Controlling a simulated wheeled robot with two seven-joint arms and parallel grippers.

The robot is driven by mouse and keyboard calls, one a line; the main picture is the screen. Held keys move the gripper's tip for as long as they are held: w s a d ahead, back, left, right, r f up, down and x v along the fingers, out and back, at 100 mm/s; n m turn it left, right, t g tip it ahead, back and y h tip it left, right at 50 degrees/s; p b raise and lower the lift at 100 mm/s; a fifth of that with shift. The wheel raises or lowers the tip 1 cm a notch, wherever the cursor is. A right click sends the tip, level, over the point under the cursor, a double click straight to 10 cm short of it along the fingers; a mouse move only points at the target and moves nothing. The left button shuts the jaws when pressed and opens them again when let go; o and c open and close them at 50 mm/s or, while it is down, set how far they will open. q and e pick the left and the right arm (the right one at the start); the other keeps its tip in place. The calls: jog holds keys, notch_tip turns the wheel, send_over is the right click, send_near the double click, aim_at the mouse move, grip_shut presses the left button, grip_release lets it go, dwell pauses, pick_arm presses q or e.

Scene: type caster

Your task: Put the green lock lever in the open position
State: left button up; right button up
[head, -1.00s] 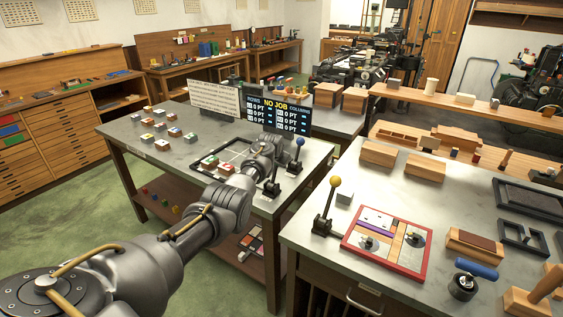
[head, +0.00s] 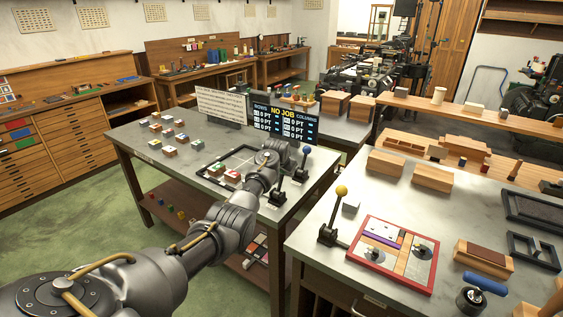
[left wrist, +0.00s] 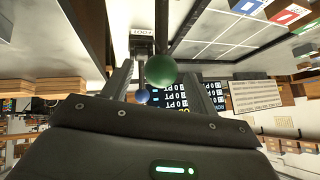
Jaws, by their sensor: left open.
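The green lock lever's round green knob (left wrist: 161,70) shows large in the left wrist view, on a dark rod running up toward a small black-and-white label. My left gripper (left wrist: 165,86) is open, with its fingers on either side of the knob. I cannot tell whether they touch it. In the head view my left gripper (head: 279,150) hides the green knob. A black lever base (head: 277,198) shows just below it. Whether the lever stands open or locked is not clear. My right gripper is not in view.
A blue-knobbed lever (head: 306,151) stands close to the right; its knob (left wrist: 142,96) is behind the green one in the wrist view. The job display (head: 283,120) stands behind. A yellow-knobbed lever (head: 341,191) is on the nearer table.

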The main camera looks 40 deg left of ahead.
pick_arm(q)
jog(key=b+v, duration=0.1)
jog(key=v, duration=0.7)
jog(key=shift+s+b, duration=0.2)
jog(key=shift+b, duration=0.2)
